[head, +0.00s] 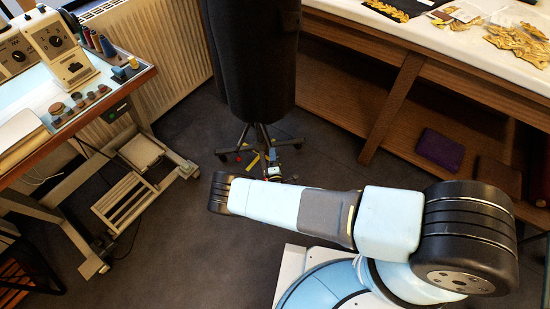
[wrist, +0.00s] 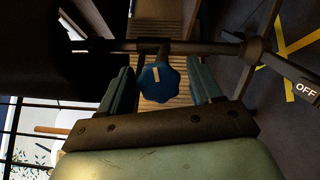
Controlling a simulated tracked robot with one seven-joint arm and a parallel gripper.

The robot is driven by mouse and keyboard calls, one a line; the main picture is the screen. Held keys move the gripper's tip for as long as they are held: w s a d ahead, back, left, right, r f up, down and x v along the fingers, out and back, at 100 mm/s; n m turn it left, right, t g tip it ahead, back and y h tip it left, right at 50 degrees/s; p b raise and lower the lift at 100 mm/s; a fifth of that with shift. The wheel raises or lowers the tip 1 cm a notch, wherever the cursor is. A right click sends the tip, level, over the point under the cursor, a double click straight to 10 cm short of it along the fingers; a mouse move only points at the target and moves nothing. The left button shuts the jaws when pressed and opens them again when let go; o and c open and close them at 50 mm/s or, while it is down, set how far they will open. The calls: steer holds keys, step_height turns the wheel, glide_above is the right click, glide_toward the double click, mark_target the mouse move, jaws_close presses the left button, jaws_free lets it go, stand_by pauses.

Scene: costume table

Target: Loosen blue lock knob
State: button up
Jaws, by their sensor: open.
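The blue lock knob (wrist: 159,83) shows in the wrist view. It is lobed, with a pale mark on its face, and sits below a dark horizontal bar (wrist: 190,47). My gripper (wrist: 160,82) is open, with one finger to the left of the knob and one to the right. Gaps show between the knob and both fingers, and I cannot tell how deep the knob lies between them. The dark dress form (head: 253,60) stands there on a wheeled stand (head: 262,145).
A sewing table (head: 75,115) with a machine (head: 55,45) stands at the left. A white-topped wooden bench (head: 440,45) holds gold trim at the right. In the wrist view, an OFF label (wrist: 305,90) is at the right.

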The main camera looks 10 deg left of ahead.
steer(key=c, duration=0.9)
steer(key=shift+d+m, duration=0.1)
steer(key=shift+m, duration=0.9)
steer(key=shift+c, duration=0.2)
steer(key=shift+s+f, duration=0.1)
steer(key=o, duration=0.9)
steer(key=shift+o, duration=0.2)
steer(key=v, duration=1.3)
steer(key=shift+s+r, duration=0.3)
steer(key=shift+s, duration=0.1)
steer(key=shift+s, duration=0.1)
